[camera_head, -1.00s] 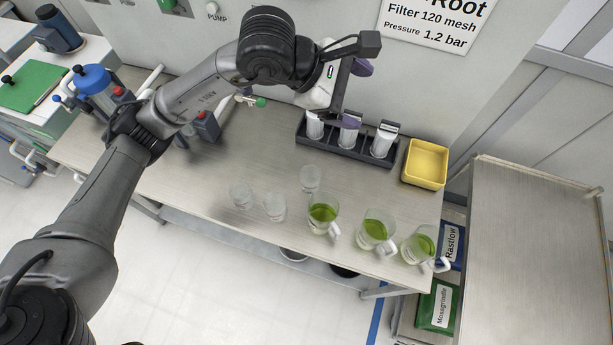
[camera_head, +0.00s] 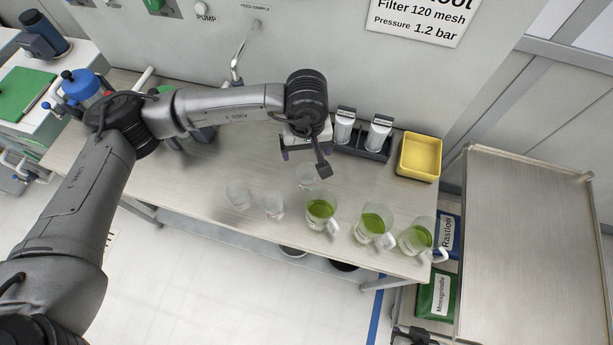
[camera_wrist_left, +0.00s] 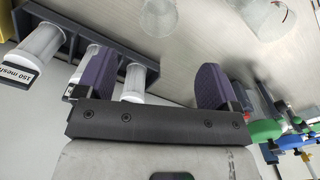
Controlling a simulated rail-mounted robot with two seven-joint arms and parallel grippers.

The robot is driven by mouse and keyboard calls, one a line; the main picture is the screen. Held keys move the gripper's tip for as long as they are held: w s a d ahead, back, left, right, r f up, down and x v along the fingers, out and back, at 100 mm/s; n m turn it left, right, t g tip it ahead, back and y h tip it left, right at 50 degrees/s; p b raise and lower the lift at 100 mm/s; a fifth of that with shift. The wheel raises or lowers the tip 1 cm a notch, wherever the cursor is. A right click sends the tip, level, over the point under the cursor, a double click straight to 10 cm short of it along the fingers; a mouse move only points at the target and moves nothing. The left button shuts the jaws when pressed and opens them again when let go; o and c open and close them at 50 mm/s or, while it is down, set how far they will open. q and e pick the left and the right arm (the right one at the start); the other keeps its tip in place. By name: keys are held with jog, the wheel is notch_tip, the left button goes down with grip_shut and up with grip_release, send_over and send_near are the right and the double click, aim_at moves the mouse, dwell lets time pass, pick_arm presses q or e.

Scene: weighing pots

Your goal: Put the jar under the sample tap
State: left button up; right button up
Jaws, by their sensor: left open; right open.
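Three clear empty jars stand on the steel bench: a left jar (camera_head: 238,194), a middle jar (camera_head: 273,205) and a rear jar (camera_head: 306,178). The sample tap is a bent chrome spout (camera_head: 236,66) on the back wall, below a small label. My left gripper (camera_head: 306,146) is open and empty, behind and above the rear jar; its arm hides part of the bench. In the left wrist view its purple fingers (camera_wrist_left: 155,80) are spread with nothing between them. Two clear vessels, one at the top middle (camera_wrist_left: 158,18) and one at the top right (camera_wrist_left: 267,17), lie beyond them.
Three mugs with green liquid, such as the left one (camera_head: 320,213), stand right of the jars. A dark rack with white filters (camera_head: 379,135) and a yellow bin (camera_head: 420,157) sit at the back right. A steel cart (camera_head: 530,230) stands right of the bench.

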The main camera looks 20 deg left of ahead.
pick_arm(q)
notch_tip(320, 180, down, 14)
jog(key=shift+d+r+b, duration=0.1)
jog(key=shift+r+b, duration=0.05)
jog(key=shift+b, duration=0.6)
jog(key=c, duration=1.1)
notch_tip(320, 180, up, 10)
jog(key=p, duration=0.1)
notch_tip(320, 180, up, 13)
jog(key=m, duration=0.6)
send_over(307, 175)
jog(key=s+a, duration=0.3)
jog(key=a, duration=0.2)
jog(key=s+r+p, duration=0.3)
jog(key=r+p, duration=0.8)
jog(key=p, duration=0.1)
jog(key=s+r+p, duration=0.2)
jog(key=r+p, duration=0.9)
jog(key=p, duration=0.1)
jog(key=s+r+p, duration=0.3)
jog(key=r+p, duration=0.8)
jog(key=p, duration=0.1)
jog(key=shift+s+d+p, duration=0.1)
jog(key=shift+s+p, duration=0.25)
jog(key=shift+p, duration=0.05)
